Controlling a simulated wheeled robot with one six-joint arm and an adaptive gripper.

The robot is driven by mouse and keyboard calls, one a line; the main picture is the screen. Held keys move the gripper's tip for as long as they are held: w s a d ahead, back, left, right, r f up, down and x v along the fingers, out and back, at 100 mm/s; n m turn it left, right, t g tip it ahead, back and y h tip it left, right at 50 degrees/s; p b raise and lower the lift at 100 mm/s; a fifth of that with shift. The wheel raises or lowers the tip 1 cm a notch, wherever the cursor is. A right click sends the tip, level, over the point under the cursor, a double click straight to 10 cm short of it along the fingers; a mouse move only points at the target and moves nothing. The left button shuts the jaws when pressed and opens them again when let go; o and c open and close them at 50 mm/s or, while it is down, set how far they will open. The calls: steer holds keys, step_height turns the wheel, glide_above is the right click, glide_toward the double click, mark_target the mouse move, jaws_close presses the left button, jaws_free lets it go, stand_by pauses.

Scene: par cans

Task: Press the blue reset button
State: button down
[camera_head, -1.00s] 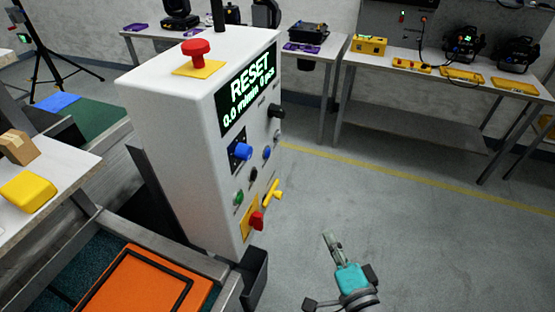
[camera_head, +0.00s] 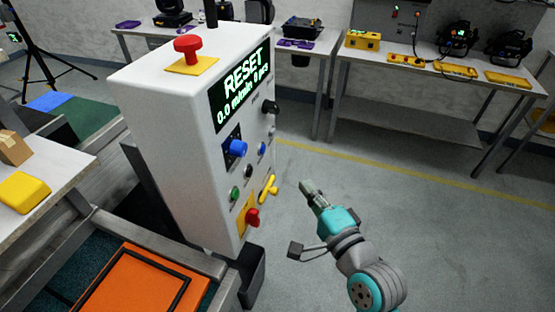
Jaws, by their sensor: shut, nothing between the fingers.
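The white control cabinet (camera_head: 170,130) stands left of centre. Its panel has a small round blue button (camera_head: 262,148) and, left of it, a larger blue knob (camera_head: 238,148) on a dark plate. The small labels are too blurred to read, so I cannot confirm which is the reset button. The display (camera_head: 241,90) reads "RESET" and "0.0 m/min 0 pcs". My gripper (camera_head: 306,187) is shut and empty, to the right of the panel and lower than the blue button, apart from it.
The panel also bears a black knob (camera_head: 270,107), a green button (camera_head: 234,193), a black button (camera_head: 248,171), a yellow handle (camera_head: 268,189) and a red knob (camera_head: 252,217). A red mushroom button (camera_head: 187,47) tops the cabinet. The floor (camera_head: 430,240) to the right is clear.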

mark_target(263, 149)
steer(key=s+a+x, duration=0.1)
steer(key=a+x, duration=0.1)
steer(key=x, duration=1)
steer(key=shift+w+a, duration=0.25)
steer(key=shift+a, duration=0.25)
